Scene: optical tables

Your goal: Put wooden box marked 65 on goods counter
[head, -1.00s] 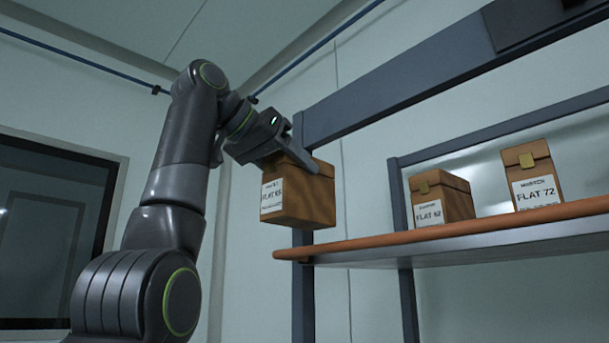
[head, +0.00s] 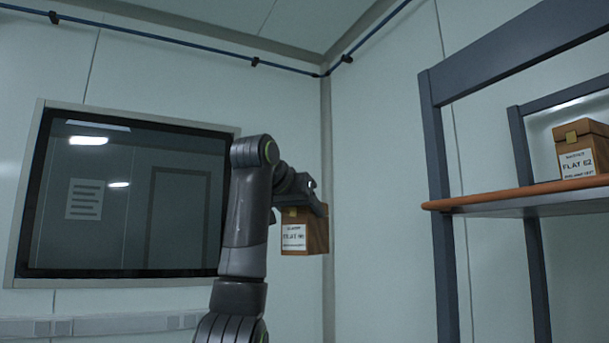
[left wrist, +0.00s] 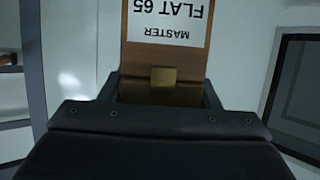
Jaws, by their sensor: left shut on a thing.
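The wooden box marked 65 (head: 305,236) is brown with a white label and hangs in my left gripper (head: 306,206), clear of the shelf and in front of the wall corner. In the left wrist view the box (left wrist: 165,55) shows its label upside down, reading "MASTER FLAT 65", with a brass clasp. My left gripper (left wrist: 160,95) is shut on the box's top part. The goods counter is not in view. My right gripper is not in view.
A shelf rack (head: 440,150) with a wooden-edged shelf (head: 520,196) stands at the right. Another box, marked 62 (head: 583,150), sits on it. A dark window (head: 130,200) is in the left wall. The space between window and rack is open.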

